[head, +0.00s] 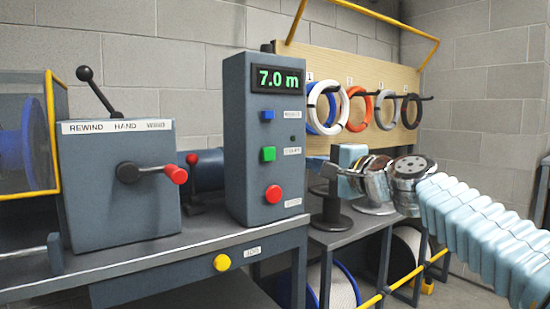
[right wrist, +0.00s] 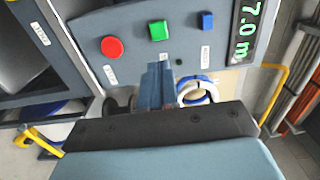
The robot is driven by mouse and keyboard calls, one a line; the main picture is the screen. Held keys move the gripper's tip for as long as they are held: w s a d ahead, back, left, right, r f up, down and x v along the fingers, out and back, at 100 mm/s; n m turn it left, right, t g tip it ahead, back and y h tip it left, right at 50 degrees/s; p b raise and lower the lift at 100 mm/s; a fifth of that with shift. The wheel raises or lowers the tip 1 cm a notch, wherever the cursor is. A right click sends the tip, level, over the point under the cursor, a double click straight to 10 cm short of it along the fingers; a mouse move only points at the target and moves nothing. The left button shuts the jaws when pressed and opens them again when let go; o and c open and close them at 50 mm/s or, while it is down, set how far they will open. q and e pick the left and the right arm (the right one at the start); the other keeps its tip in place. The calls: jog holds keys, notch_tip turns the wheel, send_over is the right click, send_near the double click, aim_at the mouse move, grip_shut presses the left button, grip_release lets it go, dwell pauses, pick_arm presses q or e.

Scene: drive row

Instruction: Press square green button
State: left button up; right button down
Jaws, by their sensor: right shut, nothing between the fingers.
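The square green button (head: 268,154) is on the front of a grey upright control box (head: 240,150), between a blue square button (head: 267,115) and a round red button (head: 273,193). My right gripper (head: 328,170) is to the right of the box, apart from the green button. In the right wrist view, its fingers (right wrist: 158,75) are together and empty, with their tips pointing toward the panel below the green button (right wrist: 158,30) in the picture. The gap between tips and panel is hard to judge. My left gripper is not in view.
The display (head: 278,79) reads 7.0 m. A rewind box (head: 118,195) with a red-knobbed crank (head: 175,174) stands left on the bench. A yellow button (head: 222,262) is on the bench front. Coils (head: 357,108) hang on a board behind my right arm.

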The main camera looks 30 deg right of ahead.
aim_at(271, 154)
jog(key=w+p, duration=0.1)
jog(key=w, duration=0.3)
jog(key=w+p, duration=0.1)
jog(key=w, duration=0.4)
jog(key=w+a+p, duration=0.1)
jog(key=w, duration=0.4)
